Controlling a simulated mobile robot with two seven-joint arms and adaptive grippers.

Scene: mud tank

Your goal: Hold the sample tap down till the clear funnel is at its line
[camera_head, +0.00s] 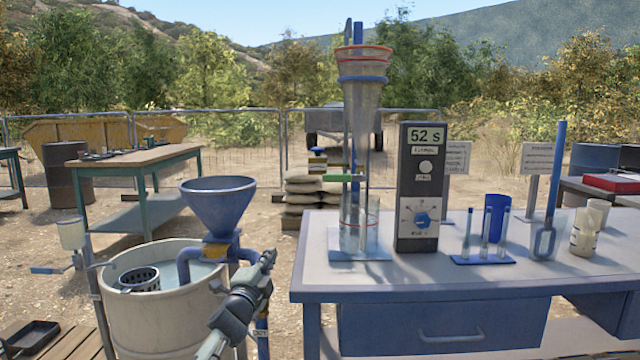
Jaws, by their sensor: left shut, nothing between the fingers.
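The clear funnel (362,98) stands upright in a stand on the blue bench, with red rings near its rim and a blue band below. It looks empty, but I cannot be sure of any level in it. My left gripper (268,257) is shut and empty in front of the blue pipework, left of the bench, well apart from the clear funnel. I cannot pick out the sample tap for certain; my arm covers part of the pipework. My right gripper is out of view.
A blue hopper (218,203) stands over the pale mud tank (150,310). On the bench (345,282) are a timer box (420,188) reading 52 s, a tube rack (482,259), a blue cup (497,217) and pale cups (585,232). The bench's front strip is clear.

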